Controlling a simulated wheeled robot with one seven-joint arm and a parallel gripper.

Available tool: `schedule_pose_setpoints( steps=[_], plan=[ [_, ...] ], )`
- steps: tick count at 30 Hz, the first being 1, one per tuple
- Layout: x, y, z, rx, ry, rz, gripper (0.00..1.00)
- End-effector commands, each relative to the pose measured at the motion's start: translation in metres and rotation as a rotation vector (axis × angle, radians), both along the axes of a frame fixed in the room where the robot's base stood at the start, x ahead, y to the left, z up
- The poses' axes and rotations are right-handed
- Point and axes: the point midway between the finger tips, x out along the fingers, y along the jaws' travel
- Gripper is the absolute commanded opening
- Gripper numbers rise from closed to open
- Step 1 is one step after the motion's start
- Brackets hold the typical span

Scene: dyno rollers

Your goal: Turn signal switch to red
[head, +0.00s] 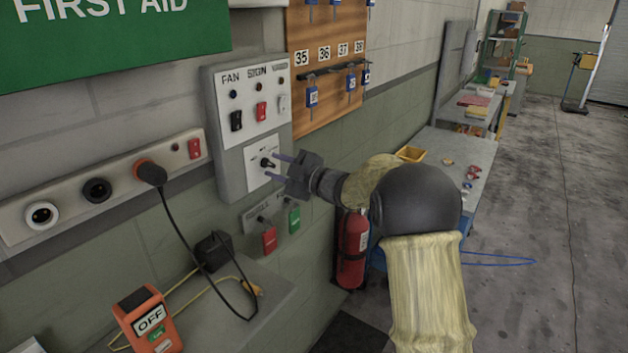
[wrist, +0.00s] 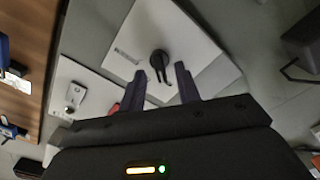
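A black rotary knob (head: 267,163) sits on a white plate (head: 256,178) low on the grey wall panel (head: 226,165). It looks like the signal switch, but its small lettering is unreadable, so I cannot tell which position is red. My gripper (head: 275,166) is just in front of the plate, fingers towards the wall. In the wrist view the knob (wrist: 159,63) shows a round body with a narrow handle pointing down. My open gripper (wrist: 160,77) has one finger on each side of the handle, with gaps; nothing is held.
Above the knob are FAN, SIGN and YARD switches, including a red rocker (head: 262,110). Red (head: 269,240) and green (head: 294,219) tags hang below. Open floor lies right.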

Motion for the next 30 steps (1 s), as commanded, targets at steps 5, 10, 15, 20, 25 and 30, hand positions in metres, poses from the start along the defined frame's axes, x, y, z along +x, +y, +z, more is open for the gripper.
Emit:
schedule_pose_setpoints(
  steps=[5,10,15,20,25,30],
  plan=[
    [-0.020,-0.028,-0.002,0.000,-0.001,-0.004,0.33],
    [-0.041,-0.055,-0.002,-0.001,0.000,-0.004,0.33],
    [-0.062,-0.082,-0.002,0.000,0.000,-0.005,0.33],
    [-0.081,-0.106,-0.002,0.000,-0.001,-0.004,0.33],
    [-0.094,-0.122,-0.001,-0.001,0.000,-0.002,0.33],
    [-0.097,-0.125,-0.001,-0.001,0.000,-0.001,0.33]
  ],
)
